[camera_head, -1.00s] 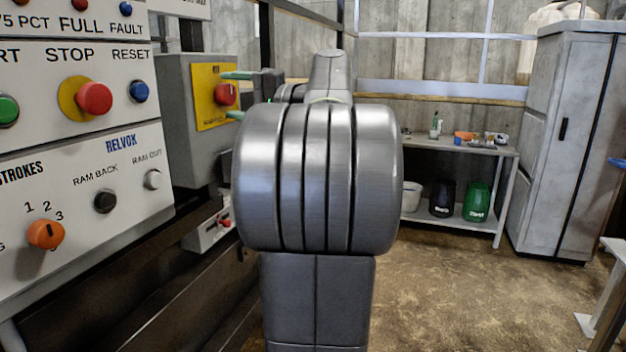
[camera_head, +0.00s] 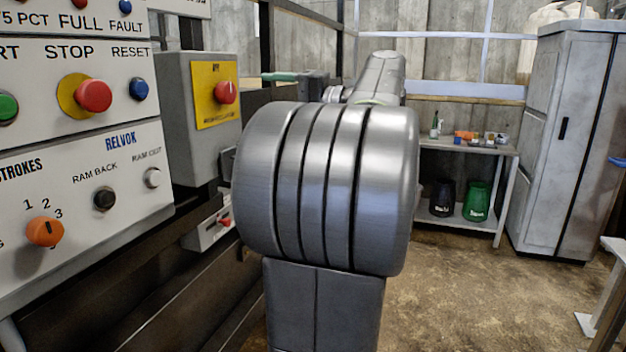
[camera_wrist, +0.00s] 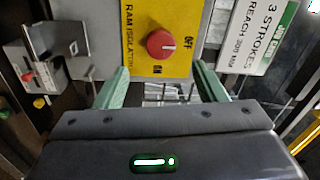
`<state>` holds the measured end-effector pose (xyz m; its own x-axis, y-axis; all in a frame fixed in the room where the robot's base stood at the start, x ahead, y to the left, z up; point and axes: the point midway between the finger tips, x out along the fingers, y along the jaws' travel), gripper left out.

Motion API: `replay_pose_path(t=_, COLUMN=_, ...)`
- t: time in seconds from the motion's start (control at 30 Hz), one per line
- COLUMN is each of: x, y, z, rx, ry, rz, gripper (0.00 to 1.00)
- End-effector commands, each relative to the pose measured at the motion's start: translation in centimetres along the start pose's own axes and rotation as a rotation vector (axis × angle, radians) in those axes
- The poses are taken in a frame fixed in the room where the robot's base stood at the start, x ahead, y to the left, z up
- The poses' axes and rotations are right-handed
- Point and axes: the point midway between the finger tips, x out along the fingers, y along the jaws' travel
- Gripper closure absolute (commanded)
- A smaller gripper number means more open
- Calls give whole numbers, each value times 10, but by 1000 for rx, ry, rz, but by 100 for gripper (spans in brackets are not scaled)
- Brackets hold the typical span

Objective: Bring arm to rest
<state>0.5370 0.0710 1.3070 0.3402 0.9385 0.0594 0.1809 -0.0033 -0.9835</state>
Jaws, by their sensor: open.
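My gripper (camera_wrist: 160,88) is open and empty in the wrist view, its two green fingers apart. In the head view the same red knob (camera_head: 225,92) sits on the grey box at left. My gripper (camera_head: 280,77) shows there only in part, as a green finger right of the box. My large grey arm joint fills the middle of the head view and hides the rest.
The control panel (camera_head: 75,180) with buttons and an orange selector stands close at left. A bench (camera_head: 470,147) with small items and bins is at the back, beside a grey cabinet (camera_head: 560,140).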

Motion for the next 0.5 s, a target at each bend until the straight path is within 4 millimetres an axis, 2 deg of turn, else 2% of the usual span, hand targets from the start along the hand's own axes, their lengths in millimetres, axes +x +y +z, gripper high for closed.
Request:
replay_pose_path(t=0.03, x=-10, y=0, z=0, rx=0, ry=3, rz=0, gripper=36)
replay_pose_path(t=0.3, x=-48, y=0, z=0, rx=0, ry=3, rz=0, gripper=36)
replay_pose_path(t=0.5, x=-16, y=0, z=1, rx=0, ry=-5, rz=-1, gripper=36)
